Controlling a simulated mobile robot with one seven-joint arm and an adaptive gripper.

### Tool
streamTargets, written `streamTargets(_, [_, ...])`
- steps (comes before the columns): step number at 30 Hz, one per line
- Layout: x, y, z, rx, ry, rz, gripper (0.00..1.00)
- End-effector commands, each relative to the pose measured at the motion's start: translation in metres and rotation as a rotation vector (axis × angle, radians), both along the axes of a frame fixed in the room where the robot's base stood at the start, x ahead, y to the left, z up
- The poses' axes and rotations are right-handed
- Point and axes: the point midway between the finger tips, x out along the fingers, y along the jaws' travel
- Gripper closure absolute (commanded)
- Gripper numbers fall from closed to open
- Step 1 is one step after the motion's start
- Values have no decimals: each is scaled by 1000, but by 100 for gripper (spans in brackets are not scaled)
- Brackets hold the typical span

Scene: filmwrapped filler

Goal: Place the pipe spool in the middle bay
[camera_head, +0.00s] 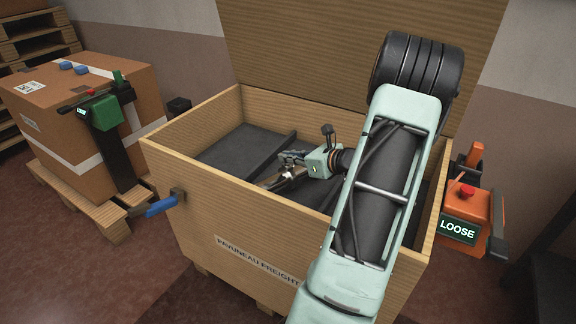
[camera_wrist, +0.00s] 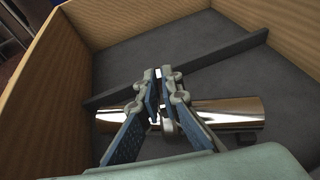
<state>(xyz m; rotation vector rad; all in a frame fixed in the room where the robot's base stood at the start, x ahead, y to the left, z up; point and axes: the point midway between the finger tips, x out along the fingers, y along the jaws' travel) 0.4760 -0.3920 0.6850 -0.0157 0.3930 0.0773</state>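The pipe spool (camera_wrist: 235,112) is a shiny metal cylinder lying crosswise low in the wooden crate (camera_head: 222,200). In the wrist view it is on the near side of a dark divider (camera_wrist: 215,52). My gripper (camera_head: 287,162) is down inside the crate, at the spool. In the wrist view my gripper (camera_wrist: 158,75) has its fingers close together across the middle of the spool, hiding part of it. I cannot tell whether they grip it. In the head view only small shiny bits of the spool show under the gripper. Which bay it is in is unclear.
The crate has high walls, a raised wooden panel (camera_head: 330,45) behind, and a dark floor. A blue-handled latch (camera_head: 160,206) juts from its left side. A taped carton (camera_head: 75,115) on a pallet stands left. An orange device labelled LOOSE (camera_head: 468,208) is at the right.

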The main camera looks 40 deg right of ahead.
Motion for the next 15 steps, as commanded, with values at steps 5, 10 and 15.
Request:
streamTargets(5, [1, -1, -19, -1, -4, 0, 100])
streamTargets(10, [1, -1, -18, -2, -4, 0, 100])
streamTargets(15, [1, 0, -21, -2, -4, 1, 100])
